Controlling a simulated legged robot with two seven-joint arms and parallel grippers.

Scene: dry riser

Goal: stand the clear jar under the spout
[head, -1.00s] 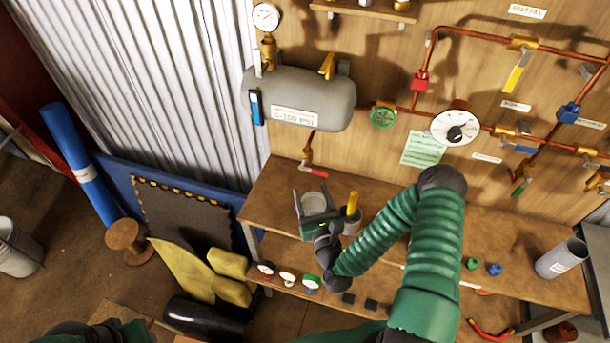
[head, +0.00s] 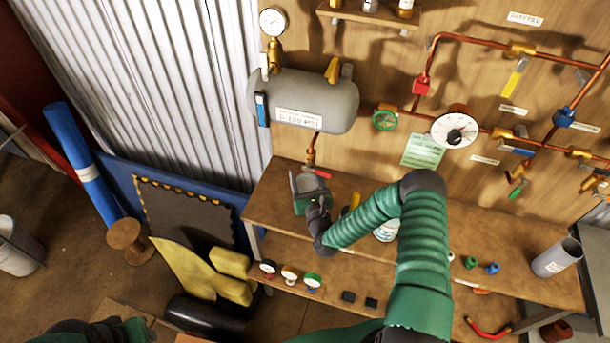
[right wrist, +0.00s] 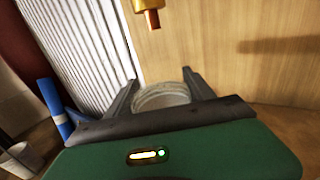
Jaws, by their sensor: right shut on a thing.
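My right gripper (head: 306,184) is shut on the clear jar (head: 309,183) near the back left of the workbench. The jar is upright, and its round rim shows between the two dark fingers in the right wrist view (right wrist: 163,97). The brass spout (head: 311,155) with a red lever hangs from the pipe under the grey tank, just behind and above the jar. In the right wrist view the spout's tip (right wrist: 153,22) is above and beyond the jar, apart from it. The jar's base is hidden, so I cannot tell whether it touches the bench.
The wooden bench (head: 270,207) has free room left of the jar. A white container (head: 386,232) stands partly behind my right arm. A grey cylinder (head: 556,258) stands at the right. The grey tank (head: 302,98) and copper pipes are on the wall above.

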